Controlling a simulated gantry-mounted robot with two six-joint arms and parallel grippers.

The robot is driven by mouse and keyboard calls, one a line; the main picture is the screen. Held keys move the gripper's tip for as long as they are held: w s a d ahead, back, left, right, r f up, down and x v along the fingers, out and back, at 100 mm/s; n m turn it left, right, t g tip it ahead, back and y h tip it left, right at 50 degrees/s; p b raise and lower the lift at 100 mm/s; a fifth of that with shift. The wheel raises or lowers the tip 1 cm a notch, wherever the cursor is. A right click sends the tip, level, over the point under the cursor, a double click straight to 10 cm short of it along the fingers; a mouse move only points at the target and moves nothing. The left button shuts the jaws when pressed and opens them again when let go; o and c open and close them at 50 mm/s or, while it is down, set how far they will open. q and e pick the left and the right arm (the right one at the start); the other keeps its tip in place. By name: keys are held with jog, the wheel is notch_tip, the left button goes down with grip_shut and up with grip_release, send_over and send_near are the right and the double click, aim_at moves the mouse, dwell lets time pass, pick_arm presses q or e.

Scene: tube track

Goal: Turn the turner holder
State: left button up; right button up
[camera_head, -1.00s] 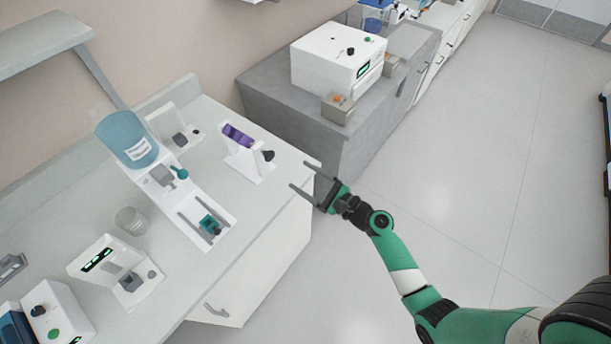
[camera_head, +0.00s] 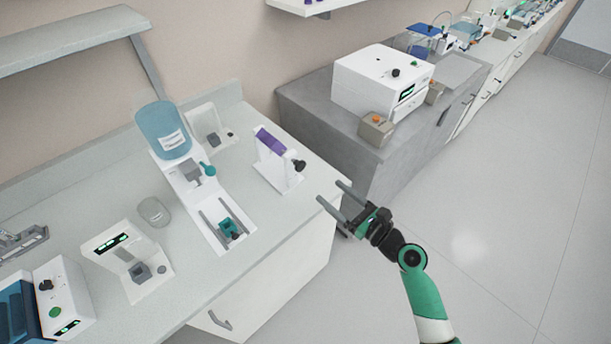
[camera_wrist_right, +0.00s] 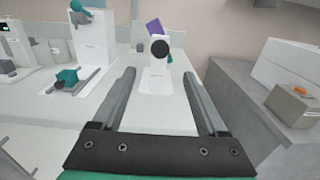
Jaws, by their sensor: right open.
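The turner holder appears to be the white stand (camera_head: 282,172) with a tilted purple block (camera_head: 269,141) and a black knob (camera_head: 298,165) on its right side. It stands near the right end of the light bench. In the right wrist view the black knob (camera_wrist_right: 159,47) faces the camera, with the white stand (camera_wrist_right: 156,80) below it and the purple block (camera_wrist_right: 154,26) behind. My right gripper (camera_head: 341,203) is open and empty, off the bench's right edge, apart from the stand and pointing towards it. My left gripper is not in view.
Left of the stand is a white track (camera_head: 222,222) with a teal piece and a blue container (camera_head: 163,130). A glass beaker (camera_head: 154,212) stands nearby. A grey counter (camera_head: 337,128) with a white machine (camera_head: 383,80) is behind right. Open floor lies to the right.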

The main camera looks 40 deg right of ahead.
aim_at(302, 168)
jog(key=w+b, duration=0.2)
jog(key=w, duration=0.8)
jog(key=shift+w+d, duration=0.2)
jog(key=shift+w+r+b, duration=0.1)
jog(key=shift+w+b, duration=0.2)
jog(key=shift+w, duration=0.35)
jog(key=shift+c, duration=0.3)
grip_shut()
